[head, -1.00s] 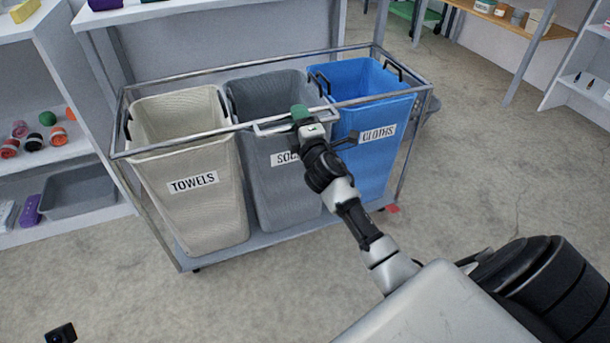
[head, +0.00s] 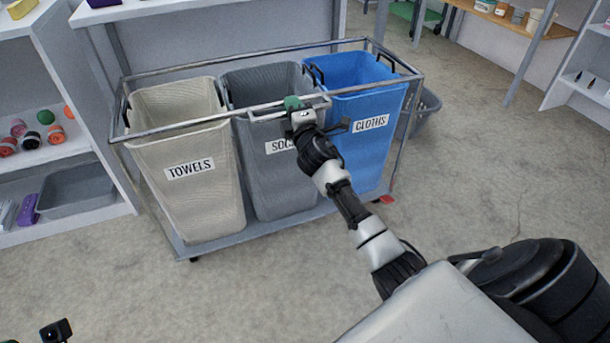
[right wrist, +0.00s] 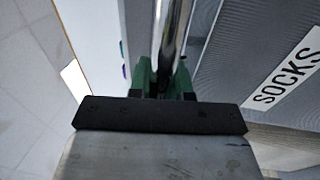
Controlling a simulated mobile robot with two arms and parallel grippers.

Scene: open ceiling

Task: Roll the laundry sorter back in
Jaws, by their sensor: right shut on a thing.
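The laundry sorter is a grey metal frame on casters with a bottom shelf (head: 245,230). It holds a cream TOWELS bin (head: 195,205), a grey SOCKS bin (head: 282,190) and a blue CLOTHS bin (head: 365,105). A handle bar (head: 262,116) juts from the front top rail. My right gripper (head: 293,103) is shut on this handle. In the right wrist view the green fingers (right wrist: 162,78) close around the metal bar (right wrist: 172,40), with the SOCKS label (right wrist: 288,72) beside it. My left gripper does not show clearly.
White shelves with balls and a grey tray (head: 80,195) stand at the left. A white table (head: 150,12) is behind the sorter. A grey basket (head: 424,112) sits on the floor behind the blue bin. The floor (head: 490,190) is clear in front and right.

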